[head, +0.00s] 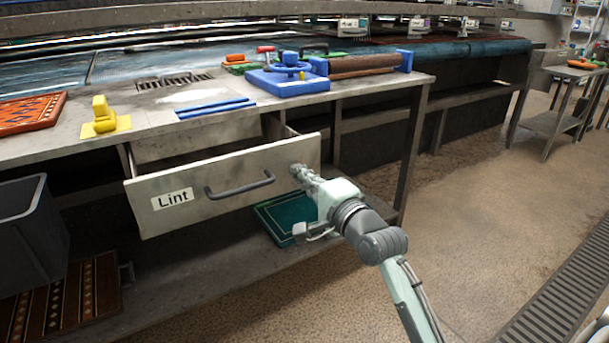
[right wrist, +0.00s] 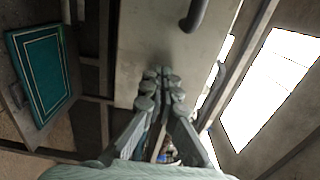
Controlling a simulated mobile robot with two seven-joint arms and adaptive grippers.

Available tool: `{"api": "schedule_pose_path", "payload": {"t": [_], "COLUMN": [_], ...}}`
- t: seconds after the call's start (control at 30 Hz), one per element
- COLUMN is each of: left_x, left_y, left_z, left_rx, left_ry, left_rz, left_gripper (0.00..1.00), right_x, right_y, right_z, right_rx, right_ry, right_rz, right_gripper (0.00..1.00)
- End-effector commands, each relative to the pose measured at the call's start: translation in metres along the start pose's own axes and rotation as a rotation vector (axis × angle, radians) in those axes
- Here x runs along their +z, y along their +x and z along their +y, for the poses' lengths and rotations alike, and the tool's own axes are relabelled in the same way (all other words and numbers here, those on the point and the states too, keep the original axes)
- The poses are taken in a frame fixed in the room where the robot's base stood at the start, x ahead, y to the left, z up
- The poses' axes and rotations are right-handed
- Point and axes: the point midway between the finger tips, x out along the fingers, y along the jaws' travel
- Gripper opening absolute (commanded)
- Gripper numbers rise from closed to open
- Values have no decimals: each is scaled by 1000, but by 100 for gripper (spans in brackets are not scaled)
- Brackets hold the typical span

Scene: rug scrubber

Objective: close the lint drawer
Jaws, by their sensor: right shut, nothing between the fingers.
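The lint drawer (head: 225,178) is a grey metal drawer with a "Lint" label and a dark bar handle (head: 240,187). It stands pulled out from under the workbench in the head view. My right gripper (head: 298,171) is shut and empty, with its fingertips at the right part of the drawer front, right of the handle. In the right wrist view the shut fingers (right wrist: 163,78) point at the drawer front (right wrist: 165,45), and part of the handle (right wrist: 192,15) shows at the top. I cannot tell whether the fingertips touch the panel. My left gripper is not in view.
The workbench top (head: 290,112) holds a yellow tool (head: 104,118), blue bars (head: 215,108) and a blue device (head: 288,78). A green framed mat (head: 285,222) lies on the lower shelf. A grey bin (head: 30,235) stands at the left. The floor at the right is clear.

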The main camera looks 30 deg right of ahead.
Motion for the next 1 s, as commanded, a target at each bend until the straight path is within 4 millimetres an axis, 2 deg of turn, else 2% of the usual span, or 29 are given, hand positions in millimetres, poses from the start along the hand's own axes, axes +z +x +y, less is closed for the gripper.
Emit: {"api": "schedule_pose_path", "payload": {"t": [0.27, 0.5, 0.7, 0.83, 1.0], "left_x": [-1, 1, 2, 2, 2], "left_y": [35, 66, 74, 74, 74], "left_z": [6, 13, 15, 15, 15], "left_rx": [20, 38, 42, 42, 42], "left_ry": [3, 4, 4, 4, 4], "left_rz": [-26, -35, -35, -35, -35], "left_gripper": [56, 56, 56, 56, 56], "right_x": [0, 0, 0, 0, 0], "right_y": [44, 104, 144, 159, 167], "right_z": [-5, -5, -2, -2, -1], "right_rx": [-3, -3, -2, -2, -1], "right_ry": [3, 2, 2, 1, 1], "right_rz": [0, 1, 0, 0, 0], "right_gripper": [0, 0, 0, 0, 0]}}
